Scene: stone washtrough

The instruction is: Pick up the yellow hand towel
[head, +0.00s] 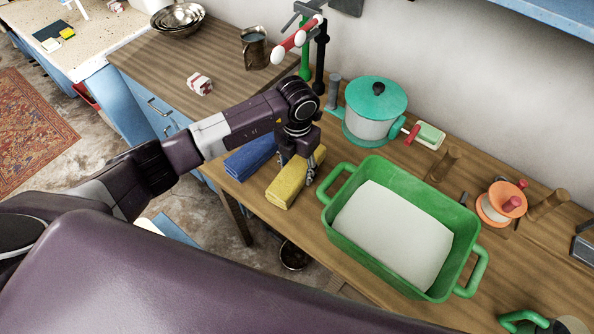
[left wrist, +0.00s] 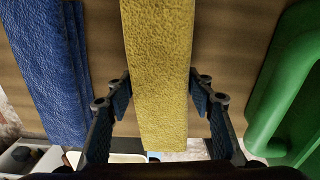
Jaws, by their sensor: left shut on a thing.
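The yellow hand towel (head: 287,188) is a folded block at the near edge of the wooden counter, left of the green tub. In the left wrist view the towel (left wrist: 158,60) runs lengthwise through the middle, between the two fingers. My left gripper (head: 298,166) comes down over the towel from above and is shut on it, one finger at each long side. I cannot tell any clear gap between towel and counter. My right gripper is not in view.
A folded blue towel (head: 250,157) lies just left of the yellow one. A teal-lidded pot (head: 372,128) stands behind.

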